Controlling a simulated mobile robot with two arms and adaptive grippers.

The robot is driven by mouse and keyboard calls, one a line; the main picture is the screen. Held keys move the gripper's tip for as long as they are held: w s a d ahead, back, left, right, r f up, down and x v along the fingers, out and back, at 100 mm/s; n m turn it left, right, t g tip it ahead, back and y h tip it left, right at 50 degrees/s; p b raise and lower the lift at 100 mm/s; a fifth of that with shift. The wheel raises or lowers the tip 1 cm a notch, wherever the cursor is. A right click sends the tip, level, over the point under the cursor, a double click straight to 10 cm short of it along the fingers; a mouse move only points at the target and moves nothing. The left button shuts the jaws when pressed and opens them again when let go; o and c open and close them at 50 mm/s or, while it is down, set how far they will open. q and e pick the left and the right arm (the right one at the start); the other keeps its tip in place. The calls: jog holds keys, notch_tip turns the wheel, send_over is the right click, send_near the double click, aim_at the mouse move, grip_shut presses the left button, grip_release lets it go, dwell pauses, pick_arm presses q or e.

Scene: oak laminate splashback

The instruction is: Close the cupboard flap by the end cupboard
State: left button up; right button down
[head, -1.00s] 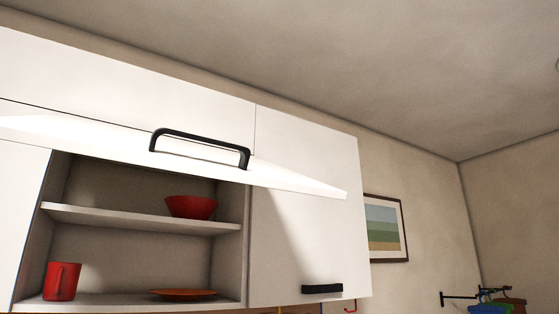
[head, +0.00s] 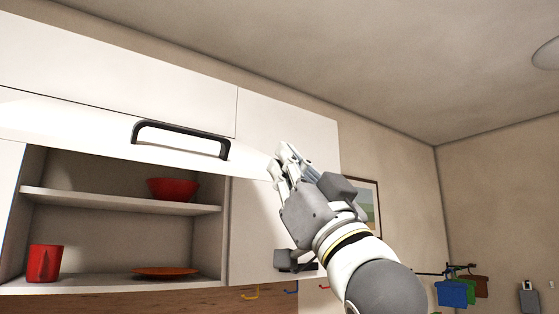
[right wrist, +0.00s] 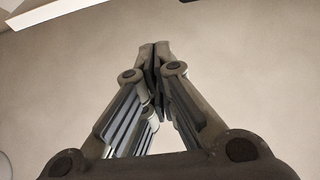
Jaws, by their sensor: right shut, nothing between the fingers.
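The white cupboard flap (head: 80,128) is raised open in the head view, sticking out above the open shelves. Its black bar handle (head: 181,138) is on its front edge. The end cupboard (head: 250,225) is at the right, with a closed white front and a dark handle (head: 290,262) low down, partly covered by my arm. My right gripper (head: 284,153) is shut and empty, in front of the flap's right end, to the right of the bar handle. Its closed fingers (right wrist: 154,52) show in the right wrist view against a plain wall or ceiling. My left gripper is out of view.
The open compartment holds a red bowl (head: 173,189), a red mug (head: 44,262) and an orange-red plate (head: 165,272). Hooks hang under the cupboards. A framed picture (head: 368,205) is on the wall behind my arm. Space right of the cupboards is free up high.

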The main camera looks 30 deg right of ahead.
jog(key=s+p+x, duration=0.1)
jog(key=p+x, duration=0.4)
jog(key=x, duration=0.3)
jog(key=w+f, duration=0.1)
jog(key=w+f+p, duration=0.1)
jog(key=f, duration=0.1)
jog(key=shift+w+a+f, duration=0.1)
jog(key=shift+w+f, duration=0.15)
jog(key=shift+w, duration=0.15)
jog(key=shift+f, duration=0.1)
